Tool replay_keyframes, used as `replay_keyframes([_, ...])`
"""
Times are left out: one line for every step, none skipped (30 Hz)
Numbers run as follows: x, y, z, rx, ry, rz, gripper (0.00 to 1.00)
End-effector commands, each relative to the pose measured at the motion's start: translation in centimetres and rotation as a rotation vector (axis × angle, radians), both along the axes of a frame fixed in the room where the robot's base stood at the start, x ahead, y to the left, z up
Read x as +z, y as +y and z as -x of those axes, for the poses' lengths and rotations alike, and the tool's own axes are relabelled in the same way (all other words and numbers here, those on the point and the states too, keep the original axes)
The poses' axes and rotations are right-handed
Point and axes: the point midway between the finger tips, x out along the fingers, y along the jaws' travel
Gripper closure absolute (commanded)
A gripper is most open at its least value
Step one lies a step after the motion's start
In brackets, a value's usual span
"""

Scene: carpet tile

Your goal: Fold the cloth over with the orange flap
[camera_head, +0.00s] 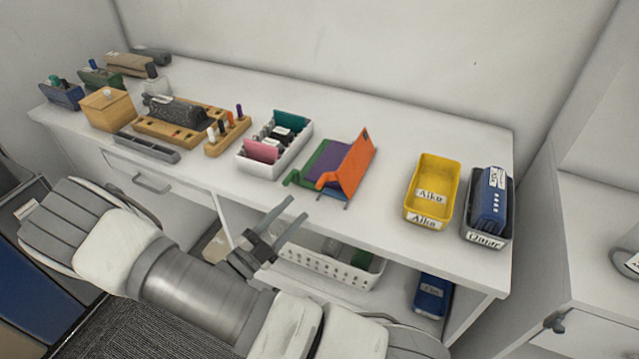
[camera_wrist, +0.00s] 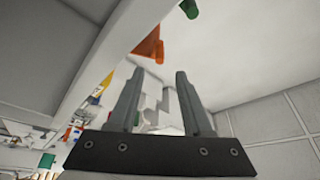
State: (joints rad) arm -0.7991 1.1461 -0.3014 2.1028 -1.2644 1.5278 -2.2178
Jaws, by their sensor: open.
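The folding board (camera_head: 308,172) lies on the white desk, right of centre, with a green part on its left. A purple sheet (camera_head: 328,159), which looks like the cloth, lies in its middle. The orange flap (camera_head: 354,168) is on the board's right side and looks tilted up; its far corner stands highest. An orange piece also shows in the wrist view (camera_wrist: 150,46), beyond the fingers. My gripper (camera_head: 297,209) is open and empty, in front of the desk's front edge, below and left of the board. It touches neither flap nor cloth.
A white box of cards (camera_head: 243,166) stands left of the board. A yellow bin (camera_head: 409,207) and a dark bin with a blue item (camera_head: 487,233) stand to the right. A white basket (camera_head: 340,277) sits on the shelf below. Desk between board and yellow bin is clear.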

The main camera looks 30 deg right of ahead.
Motion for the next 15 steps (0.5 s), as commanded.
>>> replay_keyframes([0.4,-1.2,-0.3,-0.005,0.000,0.002,0.50])
replay_keyframes([0.5,-1.8,-0.5,-0.005,0.000,0.001,0.50])
replay_keyframes([0.7,-2.6,-0.8,-0.005,-0.001,0.001,0.50])
replay_keyframes([0.9,-3.1,-1.0,-0.004,-0.001,0.002,0.50])
replay_keyframes([1.0,-3.7,-1.2,-0.005,-0.001,0.001,0.50])
replay_keyframes([1.2,-4.5,-1.5,-0.004,-0.001,0.000,0.50])
replay_keyframes([1.4,-5.0,-1.7,-0.004,-0.001,0.000,0.50])
replay_keyframes([1.5,-5.5,-1.9,-0.003,-0.001,0.001,0.50])
replay_keyframes([1.6,-6.1,-2.1,-0.004,-0.001,0.000,0.50])
replay_keyframes([1.7,-6.5,-2.3,-0.004,0.000,0.000,0.50])
replay_keyframes([1.8,-6.9,-2.5,-0.002,-0.001,0.000,0.50])
replay_keyframes([2.0,-7.3,-2.6,-0.003,-0.001,0.001,0.50])
replay_keyframes([2.0,-7.6,-2.7,-0.003,-0.001,0.001,0.50])
replay_keyframes([2.1,-7.9,-2.8,-0.002,-0.001,0.000,0.50])
replay_keyframes([2.1,-8.1,-2.9,-0.003,-0.001,-0.001,0.50])
